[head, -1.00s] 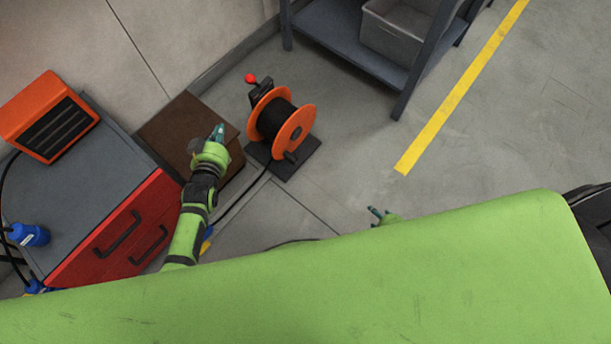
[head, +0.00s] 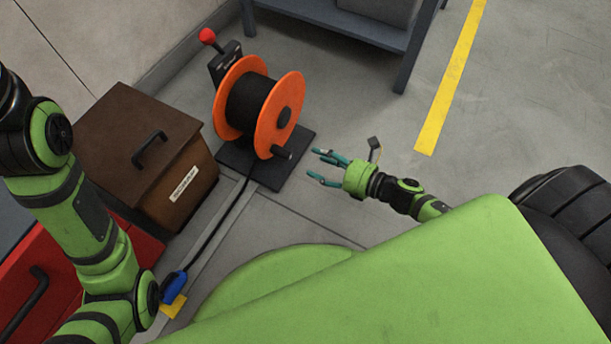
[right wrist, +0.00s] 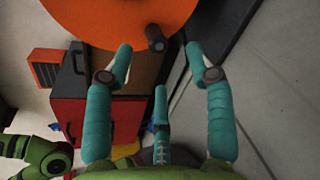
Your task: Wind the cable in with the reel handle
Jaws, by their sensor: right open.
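The cable reel has two orange flanges (head: 282,108) with dark cable (head: 246,102) wound between them. It stands on a black base plate (head: 270,170) on the floor. Its black reel handle (head: 283,152) sticks out low on the right flange, and the handle's end also shows in the right wrist view (right wrist: 156,42). My right gripper (head: 318,165) is open and empty, a short way right of the handle. Its teal fingers (right wrist: 165,65) are spread apart below the handle in the right wrist view. My left arm shows at the left; its gripper is out of view.
A run of cable (head: 222,220) leads along the floor to a blue plug (head: 173,287). A brown box (head: 150,165) stands left of the reel, beside a red cabinet (head: 30,280). A red-knobbed lever (head: 207,37) rises behind the reel. A grey shelf (head: 330,18) stands at the back.

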